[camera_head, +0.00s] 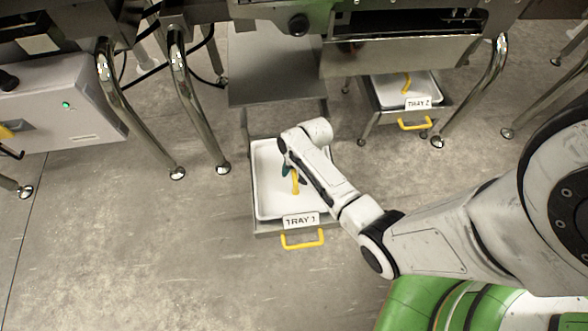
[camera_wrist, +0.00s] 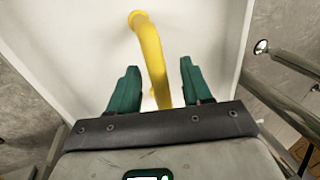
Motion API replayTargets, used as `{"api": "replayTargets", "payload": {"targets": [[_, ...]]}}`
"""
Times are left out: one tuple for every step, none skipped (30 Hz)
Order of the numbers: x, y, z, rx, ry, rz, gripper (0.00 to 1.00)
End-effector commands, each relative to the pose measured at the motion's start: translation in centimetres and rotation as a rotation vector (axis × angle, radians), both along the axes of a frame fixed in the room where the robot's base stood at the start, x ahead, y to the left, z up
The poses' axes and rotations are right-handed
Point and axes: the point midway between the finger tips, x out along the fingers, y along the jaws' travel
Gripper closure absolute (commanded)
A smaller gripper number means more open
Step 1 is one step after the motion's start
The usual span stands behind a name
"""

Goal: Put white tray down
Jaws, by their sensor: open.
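The white tray (camera_head: 268,205) lies in a pulled-out grey metal holder (camera_head: 266,231) labelled TRAY 1, low near the floor. A yellow curved handle (camera_head: 296,186) stands in the middle of the tray. It also shows in the wrist view (camera_wrist: 150,55). My gripper (camera_head: 286,170) is over the tray at this handle. In the wrist view, its two dark green fingers (camera_wrist: 160,75) are apart, one on each side of the yellow handle, with gaps visible. The arm hides part of the tray's right side.
A second white tray (camera_head: 390,93) sits in a holder labelled TRAY 2 under the machine (camera_head: 400,53). Shiny metal legs (camera_head: 200,110) stand left of the first holder. A grey box (camera_head: 60,105) with a green light is at left. The floor in front is clear.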

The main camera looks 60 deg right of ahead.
Motion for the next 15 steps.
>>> {"api": "replayTargets", "payload": {"targets": [[-0.1, -0.1, 0.7, -0.001, -0.001, 0.000, 0.51], [-0.2, -0.1, 1.1, -0.001, -0.001, 0.000, 0.51], [-0.2, -0.2, 1.7, -0.002, -0.003, -0.001, 0.51], [-0.4, -0.3, 2.2, -0.001, -0.002, -0.001, 0.51], [-0.5, -0.4, 2.8, -0.001, -0.002, -0.001, 0.51], [-0.6, -0.5, 3.7, -0.002, -0.003, 0.000, 0.51], [-0.7, -0.6, 4.3, -0.002, -0.003, -0.001, 0.51], [-0.9, -0.7, 4.9, -0.002, -0.003, -0.001, 0.51], [-1.1, -0.9, 5.8, -0.002, -0.003, -0.001, 0.51], [-1.2, -1.0, 6.4, -0.001, -0.002, -0.001, 0.51], [-1.4, -1.0, 6.9, -0.002, -0.003, -0.001, 0.51], [-1.5, -1.2, 7.7, -0.001, -0.002, -0.001, 0.51], [-1.6, -1.3, 8.2, -0.001, -0.002, -0.001, 0.51], [-1.7, -1.4, 8.7, -0.002, -0.003, -0.001, 0.51], [-1.9, -1.5, 9.3, -0.001, -0.002, -0.001, 0.51]]}}
